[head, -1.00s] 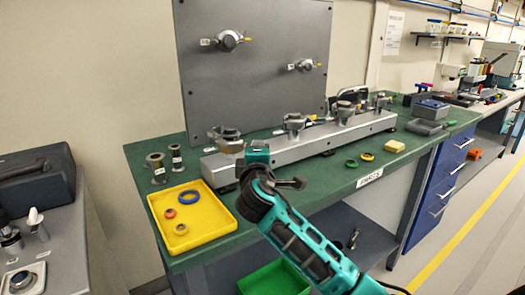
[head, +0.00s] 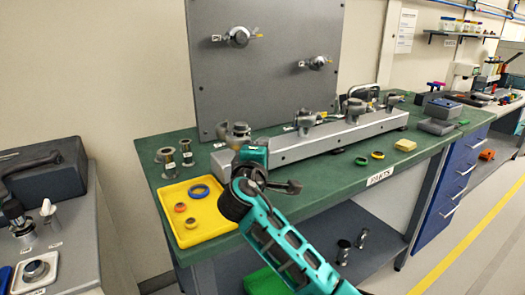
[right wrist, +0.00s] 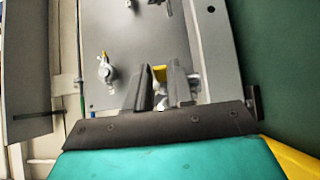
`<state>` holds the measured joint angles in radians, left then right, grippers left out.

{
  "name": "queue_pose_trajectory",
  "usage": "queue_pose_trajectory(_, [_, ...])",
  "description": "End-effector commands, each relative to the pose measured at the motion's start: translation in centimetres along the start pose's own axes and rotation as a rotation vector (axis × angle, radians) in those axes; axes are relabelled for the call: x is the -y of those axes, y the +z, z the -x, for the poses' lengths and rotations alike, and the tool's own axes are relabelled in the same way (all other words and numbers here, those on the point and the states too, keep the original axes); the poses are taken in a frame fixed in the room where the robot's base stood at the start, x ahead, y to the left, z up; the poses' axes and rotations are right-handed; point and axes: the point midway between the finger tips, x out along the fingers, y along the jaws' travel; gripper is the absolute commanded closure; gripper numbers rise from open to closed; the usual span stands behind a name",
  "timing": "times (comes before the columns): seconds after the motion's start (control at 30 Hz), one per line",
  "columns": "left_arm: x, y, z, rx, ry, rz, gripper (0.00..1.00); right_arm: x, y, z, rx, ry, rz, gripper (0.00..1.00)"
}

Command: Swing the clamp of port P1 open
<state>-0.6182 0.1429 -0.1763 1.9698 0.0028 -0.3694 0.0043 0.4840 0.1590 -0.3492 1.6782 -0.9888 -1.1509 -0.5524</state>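A rail (head: 290,148) on the green bench carries several ports with grey clamps. The leftmost port's clamp (head: 238,130) stands at the near end, partly hidden by my right gripper. My right gripper (head: 252,152) is right in front of it; its tips are hidden in the head view. In the right wrist view, its two grey fingers (right wrist: 163,78) have a small yellow piece (right wrist: 159,73) between their tips. I cannot tell whether they grip it. Port labels are too small to read, so I cannot tell which is P1. My left gripper is out of view.
A grey upright panel (head: 270,85) with two more clamped ports stands behind the rail. A yellow tray (head: 205,233) with rings lies at the front left, with metal fittings (head: 167,158) behind it.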

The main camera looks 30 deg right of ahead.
Motion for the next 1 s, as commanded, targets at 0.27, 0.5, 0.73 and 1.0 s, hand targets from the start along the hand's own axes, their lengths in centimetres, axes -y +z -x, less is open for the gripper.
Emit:
queue_pose_trajectory(0.27, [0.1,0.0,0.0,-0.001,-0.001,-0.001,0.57,0.1,0.0,0.1,-0.001,-0.002,0.000,0.57])
queue_pose_trajectory(0.5, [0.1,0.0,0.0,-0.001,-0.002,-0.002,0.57,0.1,-0.1,0.4,-0.003,-0.003,0.000,0.57])
queue_pose_trajectory(0.73, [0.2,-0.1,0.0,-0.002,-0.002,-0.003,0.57,0.2,-0.1,4.1,-0.005,-0.004,-0.001,0.57])
queue_pose_trajectory(1.0, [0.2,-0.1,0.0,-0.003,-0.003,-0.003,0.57,0.2,-0.1,9.9,-0.004,-0.005,-0.001,0.57])
